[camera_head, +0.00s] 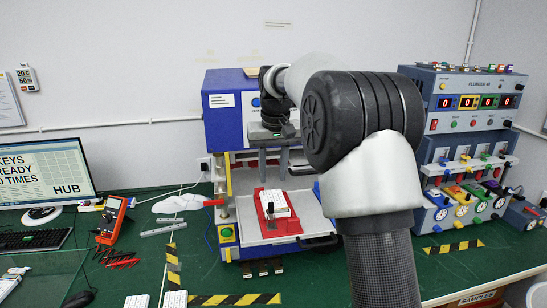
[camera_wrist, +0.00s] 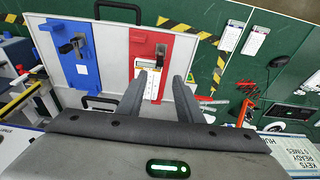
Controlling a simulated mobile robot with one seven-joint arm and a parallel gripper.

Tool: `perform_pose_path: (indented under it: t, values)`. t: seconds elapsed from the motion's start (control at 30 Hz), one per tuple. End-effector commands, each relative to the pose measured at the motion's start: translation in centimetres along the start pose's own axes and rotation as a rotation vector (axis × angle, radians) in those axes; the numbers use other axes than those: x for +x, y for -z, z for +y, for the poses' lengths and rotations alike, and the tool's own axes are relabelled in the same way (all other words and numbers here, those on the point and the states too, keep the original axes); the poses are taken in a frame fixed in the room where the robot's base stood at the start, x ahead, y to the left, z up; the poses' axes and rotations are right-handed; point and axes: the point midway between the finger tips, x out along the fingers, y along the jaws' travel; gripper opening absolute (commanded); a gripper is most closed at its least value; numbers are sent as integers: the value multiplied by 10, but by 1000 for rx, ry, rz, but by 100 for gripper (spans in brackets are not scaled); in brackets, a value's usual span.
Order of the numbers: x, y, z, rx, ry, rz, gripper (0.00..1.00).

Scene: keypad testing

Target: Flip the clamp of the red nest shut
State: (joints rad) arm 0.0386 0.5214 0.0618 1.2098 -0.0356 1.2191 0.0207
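The red nest (camera_head: 264,228) sits on the tray of the blue press and holds a white keypad (camera_head: 283,203). Its clamp (camera_head: 270,211) is dark and appears to stand up at the near end of the nest. In the wrist view the red nest (camera_wrist: 180,42) is at upper middle, with the clamp (camera_wrist: 160,51) just beyond my fingertips and the keypad (camera_wrist: 146,69) partly behind a finger. My gripper (camera_head: 273,176) points down above the nest, apart from it. In the wrist view my gripper (camera_wrist: 161,74) is open, with nothing between its fingers.
A blue nest (camera_wrist: 85,70) with its own clamp (camera_wrist: 70,46) lies beside the red one; my arm mostly hides it in the head view. The press frame (camera_head: 222,125) surrounds my gripper. The tray (camera_wrist: 114,45) has a black handle (camera_head: 318,242) at its front.

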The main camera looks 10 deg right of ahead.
Motion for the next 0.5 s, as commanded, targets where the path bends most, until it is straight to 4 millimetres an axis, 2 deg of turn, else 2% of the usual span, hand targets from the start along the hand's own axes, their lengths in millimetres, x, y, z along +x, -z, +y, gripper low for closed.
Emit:
perform_pose_path:
  t: [0.03, 0.2, 0.33, 0.5]
  values:
    - [-13, 1, 0, 0, 0, 5, 33]
    - [-41, 1, 0, 0, 0, 2, 33]
    - [-52, 0, 0, 0, 0, 0, 33]
    - [-57, 0, 0, 0, 0, -1, 33]
